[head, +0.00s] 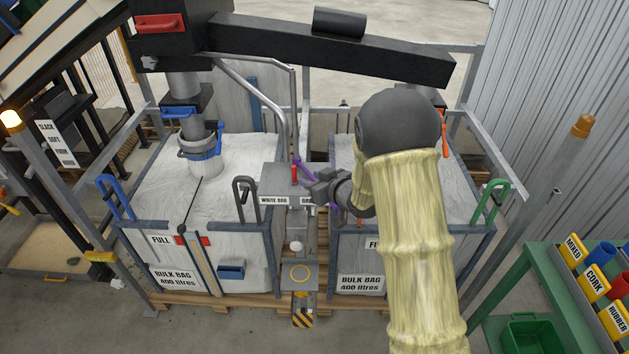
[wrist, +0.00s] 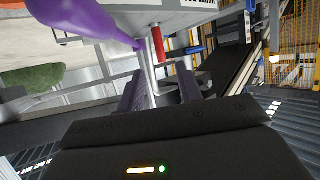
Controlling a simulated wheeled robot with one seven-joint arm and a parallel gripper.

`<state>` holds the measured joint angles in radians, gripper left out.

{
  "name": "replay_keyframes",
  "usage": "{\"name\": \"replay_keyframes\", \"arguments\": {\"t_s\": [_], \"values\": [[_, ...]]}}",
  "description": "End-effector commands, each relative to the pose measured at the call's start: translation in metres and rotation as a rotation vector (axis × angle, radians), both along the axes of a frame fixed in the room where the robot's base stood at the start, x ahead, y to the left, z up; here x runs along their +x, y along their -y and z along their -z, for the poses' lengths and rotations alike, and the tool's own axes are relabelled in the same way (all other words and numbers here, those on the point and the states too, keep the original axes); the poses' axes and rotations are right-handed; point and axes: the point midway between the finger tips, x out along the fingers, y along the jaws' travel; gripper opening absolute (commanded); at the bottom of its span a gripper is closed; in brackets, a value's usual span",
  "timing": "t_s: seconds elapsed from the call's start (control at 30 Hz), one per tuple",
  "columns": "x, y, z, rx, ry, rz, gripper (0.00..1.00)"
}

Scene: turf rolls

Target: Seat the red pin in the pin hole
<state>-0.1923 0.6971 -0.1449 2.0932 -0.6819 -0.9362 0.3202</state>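The red pin (head: 294,172) stands upright at the top of the grey post between the two bulk bags. In the wrist view a red cylinder (wrist: 157,46), which looks like the same pin, shows just beyond my fingertips. My gripper (head: 314,190) is close to the right of the post top, coming in from the right. In the wrist view my gripper (wrist: 161,82) has its two dark fingers apart, with nothing clearly between them. I cannot pick out the pin hole; whether the pin sits in anything is too small to tell.
A purple piece (wrist: 85,20) fills the wrist view's upper left, close to my fingers. A WHITE BAG sign (head: 274,200) is on the post. Open bulk bags stand either side, the left one (head: 228,180) under a spout (head: 204,160). A black beam (head: 330,48) crosses above.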

Motion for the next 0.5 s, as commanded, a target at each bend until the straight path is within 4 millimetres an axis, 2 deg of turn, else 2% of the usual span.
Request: {"name": "replay_keyframes", "arguments": {"t_s": [0.27, 0.37, 0.5], "values": [[-0.001, 0.007, -0.003, -0.015, -0.010, 0.026, 0.35], [-0.008, 0.025, -0.010, -0.056, -0.047, 0.093, 0.35], [-0.034, 0.066, -0.020, -0.143, -0.159, 0.246, 0.35]]}}
